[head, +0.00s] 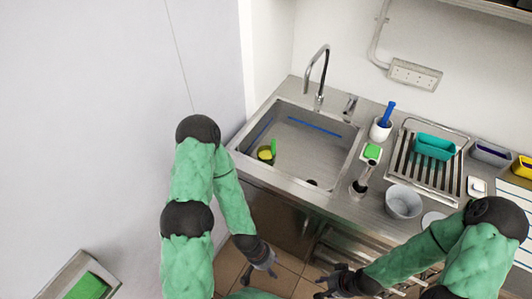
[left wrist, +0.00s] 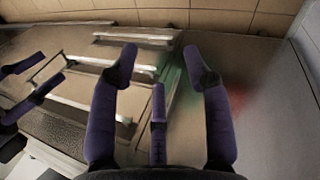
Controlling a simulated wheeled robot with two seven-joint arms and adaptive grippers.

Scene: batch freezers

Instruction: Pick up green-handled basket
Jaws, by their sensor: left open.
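A small yellow and dark item with an upright green part (head: 267,152) stands in the left part of the steel sink (head: 290,165). It may be the green-handled basket, but it is too small to be sure. My left gripper (head: 270,266) is open and empty, low in front of the sink cabinet and well apart from the item. The left wrist view shows its spread fingers (left wrist: 165,68) with nothing between them. My right gripper (head: 328,283) is low to the right of it, fingers apart and empty. Its fingers also show in the left wrist view (left wrist: 40,75).
A faucet (head: 318,75) rises behind the sink. Right of it are a green sponge (head: 372,151), a grey bowl (head: 403,202) and a rack (head: 455,180) with a teal container (head: 435,147). A tray with a green item (head: 86,287) is at lower left. A wall borders the counter's left.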

